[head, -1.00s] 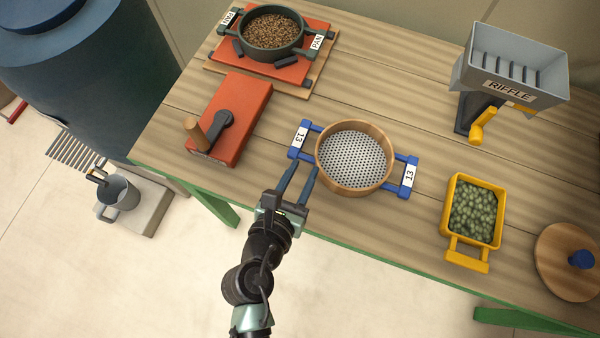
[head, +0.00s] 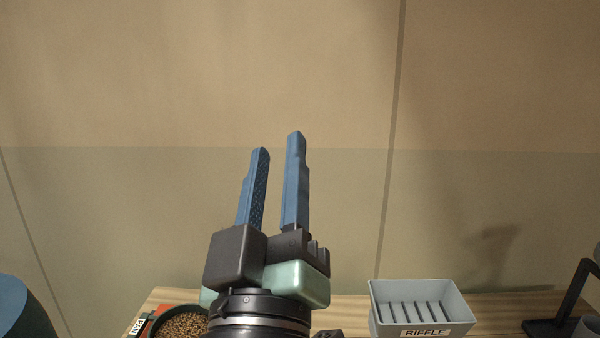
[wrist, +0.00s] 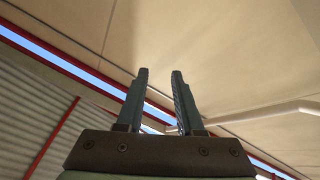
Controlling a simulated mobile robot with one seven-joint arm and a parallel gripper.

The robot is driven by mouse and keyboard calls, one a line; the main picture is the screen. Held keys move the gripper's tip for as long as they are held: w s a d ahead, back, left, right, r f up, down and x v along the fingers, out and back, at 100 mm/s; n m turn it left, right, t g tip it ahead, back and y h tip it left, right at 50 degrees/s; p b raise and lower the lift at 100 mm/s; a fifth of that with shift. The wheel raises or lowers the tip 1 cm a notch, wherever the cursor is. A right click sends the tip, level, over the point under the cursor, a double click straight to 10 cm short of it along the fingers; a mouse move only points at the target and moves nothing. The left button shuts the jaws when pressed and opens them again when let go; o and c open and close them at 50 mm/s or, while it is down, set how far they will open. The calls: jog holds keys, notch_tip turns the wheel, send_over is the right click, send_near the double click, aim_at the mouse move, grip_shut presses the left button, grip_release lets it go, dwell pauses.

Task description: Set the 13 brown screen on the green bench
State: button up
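My gripper (head: 279,143) is raised in front of the wall in the head view, its two blue fingers pointing up. The fingers are apart with nothing between them. The wrist view also shows the gripper (wrist: 160,72) open and empty, pointing at the ceiling. Only the back strip of the bench top (head: 350,310) shows, along the bottom of the head view. The brown screen 13 is in neither view now.
A grey box marked RIFFLE (head: 420,312) stands on the bench, right of my arm. A dark pan (head: 168,309) of beans is partly behind my arm at the left. A dark stand (head: 560,326) is at the far right. A blue drum (head: 18,312) shows at lower left.

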jog(key=s+d+r+m+t, duration=0.2)
jog(key=s+r+m, duration=0.3)
jog(key=r, duration=0.6)
jog(key=shift+s+r+m+t+y, duration=0.3)
jog(key=shift+s+t+y, duration=0.1)
jog(key=shift+s+t, duration=0.55)
jog(key=shift+d, duration=0.1)
